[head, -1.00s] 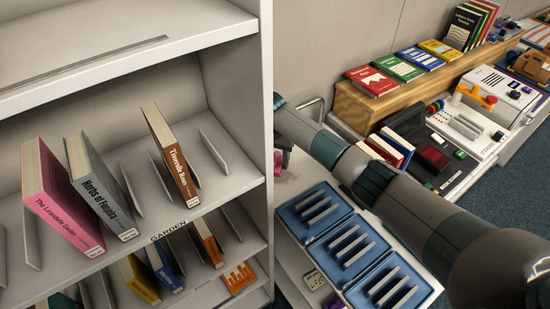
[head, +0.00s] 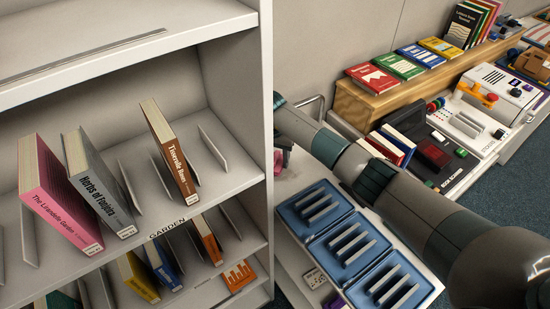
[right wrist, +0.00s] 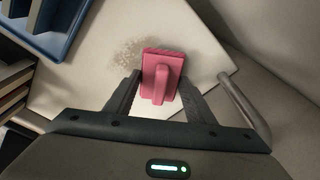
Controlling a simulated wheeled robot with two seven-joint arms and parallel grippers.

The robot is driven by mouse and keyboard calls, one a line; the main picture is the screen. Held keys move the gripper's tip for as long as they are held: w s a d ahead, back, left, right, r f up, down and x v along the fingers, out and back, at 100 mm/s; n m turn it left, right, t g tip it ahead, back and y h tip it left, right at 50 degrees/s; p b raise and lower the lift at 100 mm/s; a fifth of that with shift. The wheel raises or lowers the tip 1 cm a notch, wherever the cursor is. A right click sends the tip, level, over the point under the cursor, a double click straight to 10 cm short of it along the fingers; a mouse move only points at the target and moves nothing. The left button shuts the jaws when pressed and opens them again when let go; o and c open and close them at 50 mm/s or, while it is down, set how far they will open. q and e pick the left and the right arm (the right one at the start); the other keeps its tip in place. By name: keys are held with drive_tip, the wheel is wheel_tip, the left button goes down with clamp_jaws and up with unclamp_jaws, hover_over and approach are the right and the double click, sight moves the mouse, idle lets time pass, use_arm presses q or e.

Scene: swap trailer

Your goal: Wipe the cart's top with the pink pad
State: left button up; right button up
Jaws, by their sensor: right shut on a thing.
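The pink pad (right wrist: 162,75) is held between the fingers of my right gripper (right wrist: 158,100) in the right wrist view. It is over the pale cart top (right wrist: 95,85). A brownish speckled patch of dirt (right wrist: 128,55) lies on the cart top, just left of the pad. I cannot tell for sure whether the pad touches the surface. In the head view only a bit of pink (head: 281,158) shows beside the shelf, and my right arm hides much of the cart. My left gripper is in neither view.
Blue divided trays (head: 352,245) stand on the cart's near part. A metal handle (right wrist: 243,108) runs along the cart's edge. A white bookshelf (head: 268,120) with books is close on the left. A wooden riser (head: 375,108) with books stands behind my arm.

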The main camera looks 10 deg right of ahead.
sight(281, 168)
drive_tip(key=shift+f+b, duration=0.5)
drive_tip(key=shift+f, duration=0.1)
drive_tip(key=shift+s+d+r+p, duration=0.25)
drive_tip(key=shift+s+p, duration=0.3)
drive_tip(key=shift+p, duration=0.15)
drive_tip(key=shift+s+d+p, duration=0.25)
drive_tip(key=shift+s+p, duration=0.2)
drive_tip(key=shift+s, duration=0.15)
drive_tip(key=shift+s+f, duration=0.1)
drive_tip(key=shift+s, duration=0.15)
drive_tip(key=shift+s+d, duration=0.1)
drive_tip(key=shift+s+d+p, duration=0.25)
drive_tip(key=shift+s+p, duration=0.2)
drive_tip(key=shift+s, duration=0.05)
drive_tip(key=shift+s+d+p, duration=0.2)
drive_tip(key=shift+s+p, duration=0.2)
drive_tip(key=shift+s, duration=0.1)
drive_tip(key=shift+s+d+f, duration=0.1)
drive_tip(key=shift+s+f, duration=0.1)
drive_tip(key=shift+s, duration=0.1)
